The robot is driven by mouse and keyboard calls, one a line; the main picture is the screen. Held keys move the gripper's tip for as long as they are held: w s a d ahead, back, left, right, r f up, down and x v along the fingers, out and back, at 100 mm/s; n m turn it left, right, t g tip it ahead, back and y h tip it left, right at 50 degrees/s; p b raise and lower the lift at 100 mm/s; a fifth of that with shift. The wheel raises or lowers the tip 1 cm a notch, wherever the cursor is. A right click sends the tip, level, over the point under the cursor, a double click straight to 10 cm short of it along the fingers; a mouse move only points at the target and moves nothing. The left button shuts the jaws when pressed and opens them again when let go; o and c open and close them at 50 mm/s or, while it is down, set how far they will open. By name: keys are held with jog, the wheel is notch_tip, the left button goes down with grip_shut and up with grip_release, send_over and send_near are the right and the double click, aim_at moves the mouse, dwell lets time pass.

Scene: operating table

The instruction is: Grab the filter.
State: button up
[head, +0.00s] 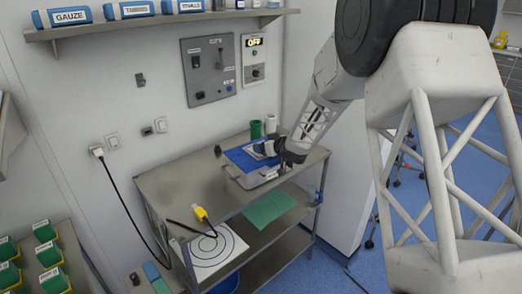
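My arm reaches in from the right. My gripper (270,148) is low over a blue sheet (240,158) on a metal tray (259,179), on top of a steel cart. It is small and dark here, and I cannot tell whether its fingers are open or shut. A small pale item (258,149) shows beside the fingertips; I cannot tell whether it is the filter or whether it is held. A green cylinder (255,129) and a white cylinder (270,124) stand behind the gripper at the cart's back edge. No filter can be clearly made out.
The cart top (180,184) is mostly bare at left, with a small black object (217,150) near the wall. A black cable (128,205) runs from the wall socket. A shelf of labelled boxes (160,22) is above.

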jog(key=shift+w+a+f, duration=0.25)
jog(key=shift+w+a, duration=0.1)
jog(key=shift+c, duration=0.3)
jog(key=c, duration=0.9)
